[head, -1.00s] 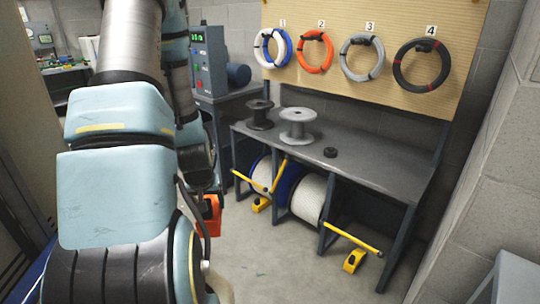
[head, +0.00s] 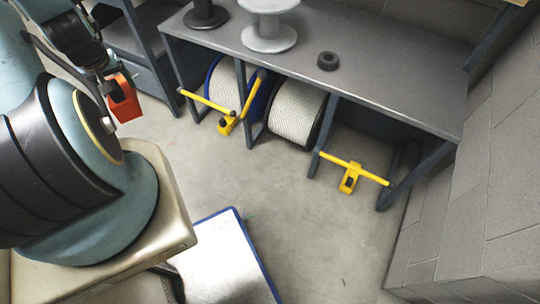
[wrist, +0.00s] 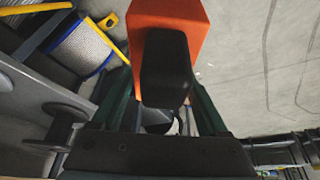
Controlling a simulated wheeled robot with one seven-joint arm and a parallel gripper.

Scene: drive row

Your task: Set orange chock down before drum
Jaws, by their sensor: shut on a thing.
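My gripper (head: 108,88) is shut on the orange chock (head: 124,97) and holds it in the air at the upper left of the head view, left of the bench. In the wrist view the orange chock (wrist: 190,18) sticks out beyond my gripper (wrist: 165,85), with a dark block in front of it. Two drums wound with white line lie in bays under the bench: a left drum with blue rims (head: 226,78) and a middle drum (head: 297,112). The chock is apart from both. The left drum also shows in the wrist view (wrist: 82,48).
Yellow bars with yellow blocks cross the left bay (head: 228,122) and the right bay (head: 350,178), which shows no drum. The grey bench (head: 390,90) carries spools and a black ring (head: 328,61). A blue-edged plate (head: 225,262) is at the bottom. Floor before the drums is clear.

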